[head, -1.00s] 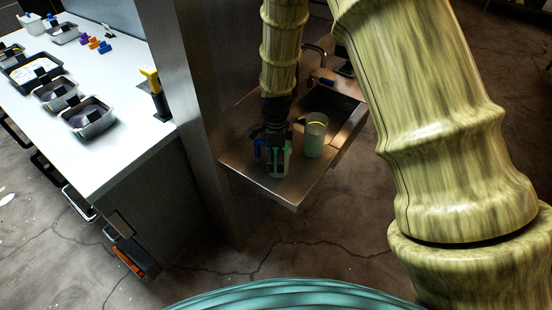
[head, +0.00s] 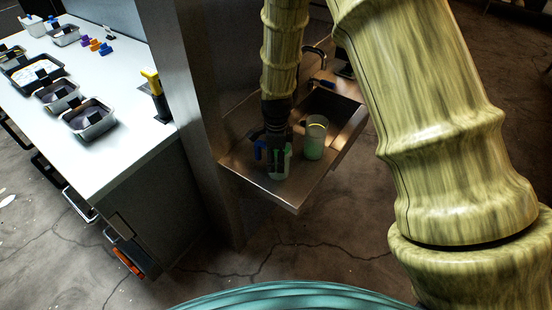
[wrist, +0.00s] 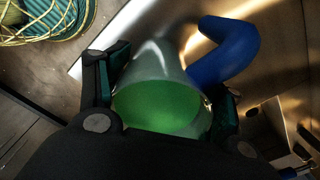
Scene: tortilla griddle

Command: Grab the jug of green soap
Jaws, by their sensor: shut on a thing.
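The jug of green soap (head: 285,168) stands on the metal sink counter, mostly hidden behind my gripper in the head view. In the wrist view the jug (wrist: 158,100) is a pale see-through vessel with bright green liquid and a blue handle (wrist: 228,50). My gripper (head: 276,150) points down at the jug. In the wrist view my gripper (wrist: 165,98) has its fingers on either side of the jug's body, shut on it. I cannot tell whether the jug is lifted off the counter.
A second clear container with pale green content (head: 315,138) stands just right of the jug. The metal counter (head: 275,188) has a sink basin and faucet (head: 318,55) behind. A wall column stands left. A white table (head: 110,150) with several metal trays is farther left.

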